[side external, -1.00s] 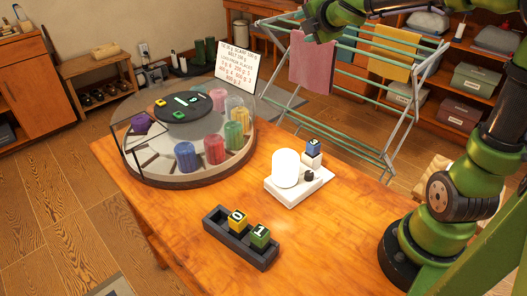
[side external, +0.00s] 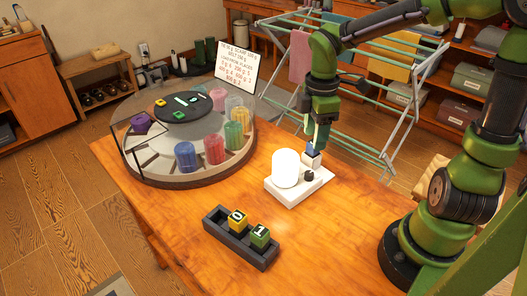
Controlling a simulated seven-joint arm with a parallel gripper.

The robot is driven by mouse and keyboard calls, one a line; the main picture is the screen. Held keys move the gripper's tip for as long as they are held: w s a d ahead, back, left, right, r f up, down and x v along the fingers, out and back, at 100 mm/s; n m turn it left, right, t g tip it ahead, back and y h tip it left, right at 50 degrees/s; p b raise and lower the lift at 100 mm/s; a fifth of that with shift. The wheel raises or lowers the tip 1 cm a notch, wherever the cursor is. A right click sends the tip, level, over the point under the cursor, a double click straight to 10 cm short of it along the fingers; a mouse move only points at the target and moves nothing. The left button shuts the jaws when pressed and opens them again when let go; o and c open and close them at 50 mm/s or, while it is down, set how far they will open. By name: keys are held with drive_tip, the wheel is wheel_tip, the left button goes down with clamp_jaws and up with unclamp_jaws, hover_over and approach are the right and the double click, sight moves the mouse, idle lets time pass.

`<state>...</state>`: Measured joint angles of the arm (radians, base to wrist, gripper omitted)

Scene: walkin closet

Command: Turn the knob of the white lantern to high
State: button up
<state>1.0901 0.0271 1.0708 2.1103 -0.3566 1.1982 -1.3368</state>
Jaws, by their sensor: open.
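The white lantern has a pale base (side external: 292,194) and a rounded white shade (side external: 285,168) that looks bright. It stands on the wooden table. A small dark knob (side external: 308,175) sits on the base, right of the shade. The knob's pointer and marks are too small to read.
A dark tray (side external: 222,240) with a yellow and a green number cube lies in front. A round turntable (side external: 150,170) with several coloured jars stands left, a text sign (side external: 238,67) behind it. A drying rack (side external: 350,130) stands behind the table.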

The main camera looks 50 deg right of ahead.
sight(309, 173)
wheel_tip(309, 173, down, 12)
drive_tip(key=shift+r, duration=0.1)
idle(0.4)
clamp_jaws()
drive_tip(key=shift+m, duration=2.5)
unclamp_jaws()
